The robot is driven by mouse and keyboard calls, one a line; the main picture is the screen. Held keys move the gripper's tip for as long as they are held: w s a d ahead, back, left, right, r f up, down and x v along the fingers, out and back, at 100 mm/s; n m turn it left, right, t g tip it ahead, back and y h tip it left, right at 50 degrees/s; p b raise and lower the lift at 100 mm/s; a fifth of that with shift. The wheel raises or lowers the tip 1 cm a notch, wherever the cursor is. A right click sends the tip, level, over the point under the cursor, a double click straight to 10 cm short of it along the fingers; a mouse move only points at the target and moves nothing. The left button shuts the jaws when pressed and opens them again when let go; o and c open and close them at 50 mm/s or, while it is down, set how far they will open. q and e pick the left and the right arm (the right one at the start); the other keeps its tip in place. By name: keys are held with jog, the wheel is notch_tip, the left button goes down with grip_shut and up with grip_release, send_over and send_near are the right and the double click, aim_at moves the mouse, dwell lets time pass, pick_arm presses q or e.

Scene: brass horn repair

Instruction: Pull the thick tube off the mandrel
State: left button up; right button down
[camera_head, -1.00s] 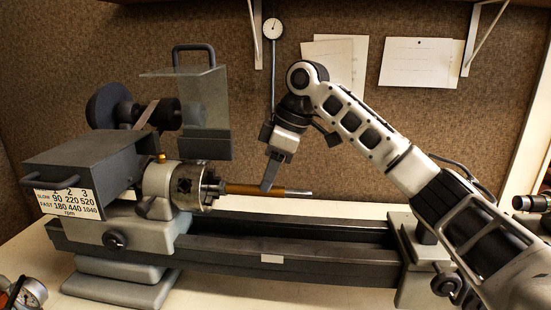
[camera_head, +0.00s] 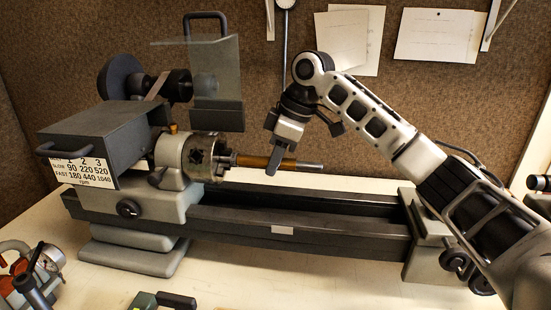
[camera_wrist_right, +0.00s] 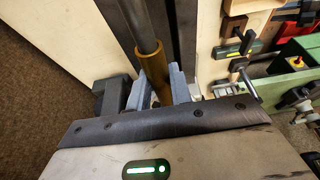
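The thick tube (camera_head: 252,161) is brass and lies level, sleeved around the thin grey mandrel (camera_head: 312,167), whose bare end sticks out to the right. The tube's left end is close to the lathe chuck (camera_head: 203,157). My right gripper (camera_head: 274,163) reaches down over the tube near its right part. In the right wrist view, its two grey fingers (camera_wrist_right: 160,88) stand one on each side of the tube (camera_wrist_right: 155,62) and look shut on it. The exact contact is partly hidden. My left gripper is out of view.
The grey lathe bed (camera_head: 300,236) runs below the tube. A clear guard (camera_head: 215,75) stands above the chuck. Beyond the mandrel's tip is free room up to my right arm.

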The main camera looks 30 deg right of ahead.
jog(key=shift+d, duration=0.15)
jog(key=shift+s+d, duration=0.65)
jog(key=shift+d, duration=0.15)
jog(key=s+d+b, duration=0.2)
jog(key=s+d, duration=0.8)
jog(key=d, duration=0.4)
jog(key=shift+s, duration=0.35)
dwell(1.5)
jog(key=s+a+r+p, duration=0.2)
jog(key=s+a+r, duration=0.1)
jog(key=s+r, duration=0.1)
jog(key=shift+r, duration=0.5)
dwell(0.5)
